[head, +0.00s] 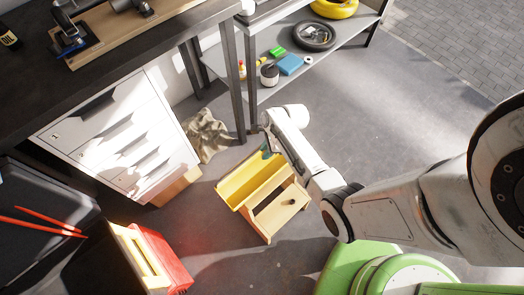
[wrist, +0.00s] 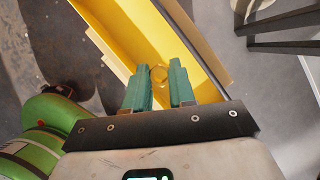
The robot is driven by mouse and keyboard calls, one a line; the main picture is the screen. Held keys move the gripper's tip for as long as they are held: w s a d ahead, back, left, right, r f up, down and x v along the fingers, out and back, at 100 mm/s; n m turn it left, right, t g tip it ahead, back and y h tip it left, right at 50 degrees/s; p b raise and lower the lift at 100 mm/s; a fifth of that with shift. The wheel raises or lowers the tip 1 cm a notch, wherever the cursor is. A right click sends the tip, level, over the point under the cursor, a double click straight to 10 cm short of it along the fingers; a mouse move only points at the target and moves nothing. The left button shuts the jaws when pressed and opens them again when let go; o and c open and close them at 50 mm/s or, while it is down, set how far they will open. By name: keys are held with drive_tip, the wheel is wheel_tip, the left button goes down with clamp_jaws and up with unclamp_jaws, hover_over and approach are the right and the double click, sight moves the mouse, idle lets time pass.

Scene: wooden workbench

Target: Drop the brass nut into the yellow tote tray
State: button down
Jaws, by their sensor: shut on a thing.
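In the wrist view the tray's yellow inside (wrist: 115,22) lies beyond the fingers. My gripper (wrist: 160,74) has two green fingers and is shut on the brass nut (wrist: 158,73), a small yellowish round piece between the fingertips. In the head view my gripper (head: 267,152) is over the tray's far end, and the nut cannot be made out there.
A white drawer cabinet (head: 130,145) under a dark workbench stands left of the tray. A crumpled cloth (head: 208,135) lies behind it. A red bin (head: 160,258) is at the lower left. A metal shelf (head: 275,88) holds several items. Open floor lies to the right.

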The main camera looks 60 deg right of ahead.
drive_tip(key=c, duration=0.9)
unclamp_jaws()
drive_tip(key=shift+o, duration=0.2)
drive_tip(key=shift+r, duration=0.15)
drive_tip(key=p+v, duration=0.1)
drive_tip(key=v, duration=0.9)
drive_tip(key=shift+r+p, duration=0.3)
drive_tip(key=shift+p, duration=0.1)
drive_tip(key=s+a+r+n+g+h, duration=0.1)
drive_tip(key=s+a+r+n, duration=0.4)
drive_tip(key=n, duration=0.8)
drive_tip(key=s+a+r+n+g+h, duration=0.1)
drive_tip(key=s+a+r+n+h, duration=0.1)
drive_tip(key=s+a+r+n, duration=0.3)
drive_tip(key=a+r+n, duration=0.1)
drive_tip(key=a+n, duration=0.3)
drive_tip(key=n, duration=0.4)
drive_tip(key=shift+s+a+n, duration=0.2)
drive_tip(key=shift+s+n, duration=0.1)
drive_tip(key=shift+n, duration=0.1)
